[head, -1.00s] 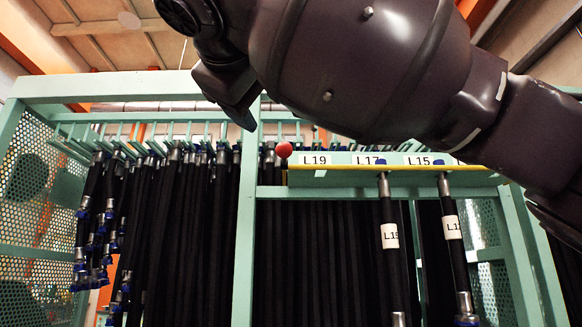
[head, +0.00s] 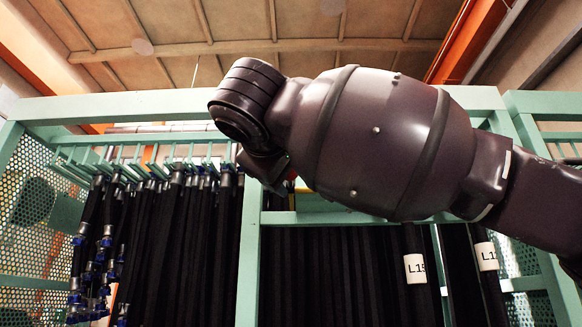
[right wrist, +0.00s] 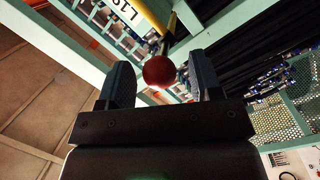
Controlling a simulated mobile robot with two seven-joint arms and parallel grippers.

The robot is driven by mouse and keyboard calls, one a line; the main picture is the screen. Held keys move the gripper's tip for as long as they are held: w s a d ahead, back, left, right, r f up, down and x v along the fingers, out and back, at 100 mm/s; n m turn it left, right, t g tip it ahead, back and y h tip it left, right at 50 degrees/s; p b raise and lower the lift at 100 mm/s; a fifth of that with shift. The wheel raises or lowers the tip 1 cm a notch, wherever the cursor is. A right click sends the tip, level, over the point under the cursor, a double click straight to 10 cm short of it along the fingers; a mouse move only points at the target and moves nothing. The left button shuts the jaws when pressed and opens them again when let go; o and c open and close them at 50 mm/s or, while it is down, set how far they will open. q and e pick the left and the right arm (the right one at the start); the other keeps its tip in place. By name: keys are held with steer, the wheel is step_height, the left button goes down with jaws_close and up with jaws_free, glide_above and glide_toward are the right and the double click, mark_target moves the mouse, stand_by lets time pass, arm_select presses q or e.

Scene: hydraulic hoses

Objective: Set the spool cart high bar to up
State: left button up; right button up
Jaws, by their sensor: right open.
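The spool cart's high bar shows in the right wrist view as a yellow bar (right wrist: 148,14) with a label, partly cut off by the frame edge. A dark rod at its end carries a round red knob (right wrist: 164,71). My right gripper (right wrist: 160,73) is open, and the knob appears between its two fingers; I cannot tell whether they touch it. In the head view my right gripper (head: 265,172) and arm cover the knob and most of the bar. My left gripper is in neither view.
The green cart frame (head: 249,260) has a post beside the gripper and a top beam (head: 110,105) behind it. Several black hoses (head: 180,240) hang close below. A perforated side panel (head: 35,215) stands at the left. Open space lies above the cart.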

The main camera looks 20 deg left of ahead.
steer(key=shift+w+a+p, duration=0.1)
steer(key=shift+w+p, duration=0.25)
steer(key=shift+w, duration=0.95)
jaws_close()
